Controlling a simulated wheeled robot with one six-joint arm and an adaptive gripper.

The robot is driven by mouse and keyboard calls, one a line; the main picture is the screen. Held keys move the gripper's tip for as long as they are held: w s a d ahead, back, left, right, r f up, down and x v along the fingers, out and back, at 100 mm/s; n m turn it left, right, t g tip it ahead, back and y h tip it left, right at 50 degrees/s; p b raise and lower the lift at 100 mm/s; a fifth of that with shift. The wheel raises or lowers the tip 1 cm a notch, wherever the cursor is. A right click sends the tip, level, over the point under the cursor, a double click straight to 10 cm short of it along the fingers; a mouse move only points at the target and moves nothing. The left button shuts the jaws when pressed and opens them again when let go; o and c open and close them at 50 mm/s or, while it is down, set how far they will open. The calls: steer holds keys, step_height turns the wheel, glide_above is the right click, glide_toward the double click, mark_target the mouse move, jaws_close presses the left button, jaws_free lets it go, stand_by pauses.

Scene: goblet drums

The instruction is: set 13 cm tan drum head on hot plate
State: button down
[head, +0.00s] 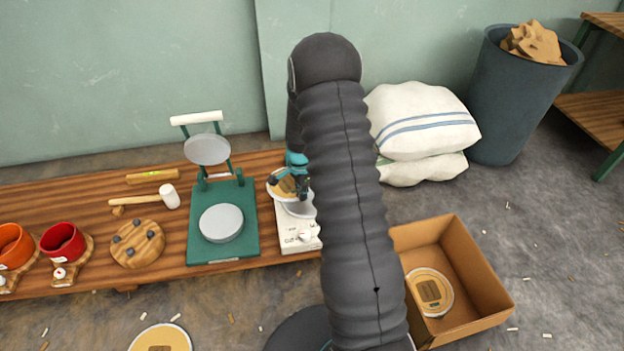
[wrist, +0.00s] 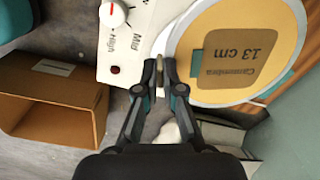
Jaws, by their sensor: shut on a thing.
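The 13 cm tan drum head (wrist: 285,45) is a flat tan disc with a pale rim and a brown "13 cm" label. In the head view the tan drum head (head: 276,189) is over the back of the hot plate. My gripper (wrist: 160,62) is shut on its rim; in the head view my gripper (head: 297,183) is partly behind my arm. The white hot plate (head: 291,237) stands on the bench, its round plate partly showing. Its body (wrist: 135,38) and red-marked dial show in the wrist view. I cannot tell whether the drum head touches the plate.
A green press (head: 250,222) stands left of the hot plate, with a mallet (head: 170,197) and red drum (head: 63,243) farther left. A cardboard box (head: 480,270) holding a tan disc (head: 430,291) is on the floor at right. Another disc (head: 160,338) lies in front. Sacks (head: 420,120) are behind.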

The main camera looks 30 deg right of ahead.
steer(key=d+m+p, duration=0.1)
steer(key=d+m, duration=0.2)
steer(key=m, duration=0.1)
steer(key=b, duration=0.3)
glide_above(312, 212)
steer(key=shift+f, duration=2.6)
steer(key=shift+f+b, duration=1.35)
steer(key=shift+f, duration=0.5)
steer(key=shift+f+b, duration=0.2)
steer(key=shift+b, duration=0.2)
steer(key=c, duration=1.2)
jaws_free()
steer(key=shift+r, duration=0.1)
